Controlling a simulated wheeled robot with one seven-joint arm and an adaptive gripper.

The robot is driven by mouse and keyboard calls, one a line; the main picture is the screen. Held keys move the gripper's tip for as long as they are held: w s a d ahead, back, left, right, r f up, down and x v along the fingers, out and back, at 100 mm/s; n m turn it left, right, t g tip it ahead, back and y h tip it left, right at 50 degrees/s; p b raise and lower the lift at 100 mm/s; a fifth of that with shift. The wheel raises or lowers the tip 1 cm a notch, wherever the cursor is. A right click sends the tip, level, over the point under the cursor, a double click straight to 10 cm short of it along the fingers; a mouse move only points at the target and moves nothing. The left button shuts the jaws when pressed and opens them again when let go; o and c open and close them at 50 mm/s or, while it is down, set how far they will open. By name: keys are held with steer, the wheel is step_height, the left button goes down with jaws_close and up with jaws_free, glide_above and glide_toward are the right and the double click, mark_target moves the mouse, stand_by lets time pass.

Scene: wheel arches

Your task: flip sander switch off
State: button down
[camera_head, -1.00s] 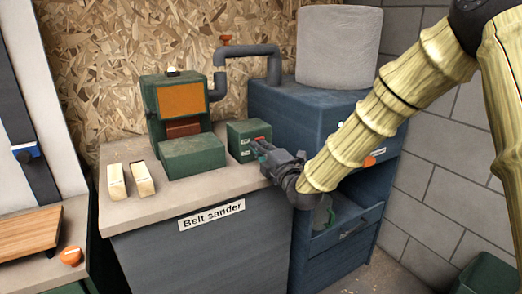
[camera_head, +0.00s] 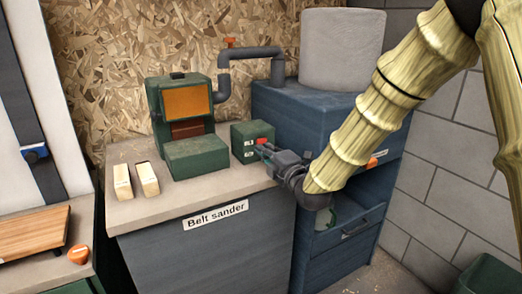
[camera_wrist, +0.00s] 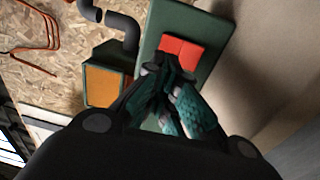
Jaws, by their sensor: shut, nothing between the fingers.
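The belt sander (camera_head: 188,103), green with an orange panel, stands on the bench labelled "Belt sander". The small lamp (camera_head: 177,75) on its top is dark. To its right is a green switch box (camera_head: 244,134) with a red switch (camera_head: 262,141) on its front. The red switch (camera_wrist: 182,50) shows large in the wrist view, as two red faces at a slight angle. My gripper (camera_head: 263,149) is shut and empty, its tips right at the box front just below the switch. In the wrist view my fingertips (camera_wrist: 166,72) are at the switch's lower edge; contact cannot be told.
Two pale blocks (camera_head: 135,181) lie at the bench's left. A grey pipe (camera_head: 249,52) runs from the sander to the blue cabinet (camera_head: 300,108), which carries a grey drum (camera_head: 340,50). The bench front (camera_head: 225,183) is clear. An orange knob (camera_head: 79,254) is at lower left.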

steer(key=r+v, duration=0.2)
steer(key=v, duration=0.9)
steer(key=shift+d, duration=0.1)
steer(key=s+d+f+m+g+h, duration=0.25)
steer(key=f+m, duration=0.25)
steer(key=f, duration=1)
steer(key=s+d+f+m+g+h, duration=0.2)
steer(key=s+d+f+m+g, duration=0.15)
steer(key=s+f, duration=0.45)
steer(key=s+d+f+m+g+h, duration=0.15)
steer(key=s+f+m, duration=0.3)
steer(key=f, duration=0.75)
steer(key=s+d+f+m+g+h, duration=0.1)
steer(key=s+d+f+m+g, duration=0.25)
steer(key=s+f, duration=0.45)
steer(key=s+d+f+m+g+h, duration=0.1)
steer(key=s+d+f+m+g, duration=0.25)
steer(key=s+f, duration=0.45)
steer(key=s+d+f+m+g+h, duration=0.15)
steer(key=s+f+m, duration=0.3)
steer(key=s, duration=0.85)
step_height(320, 180, up, 19)
steer(key=w+p, duration=0.1)
steer(key=p, duration=1.8)
steer(key=shift+r, duration=0.15)
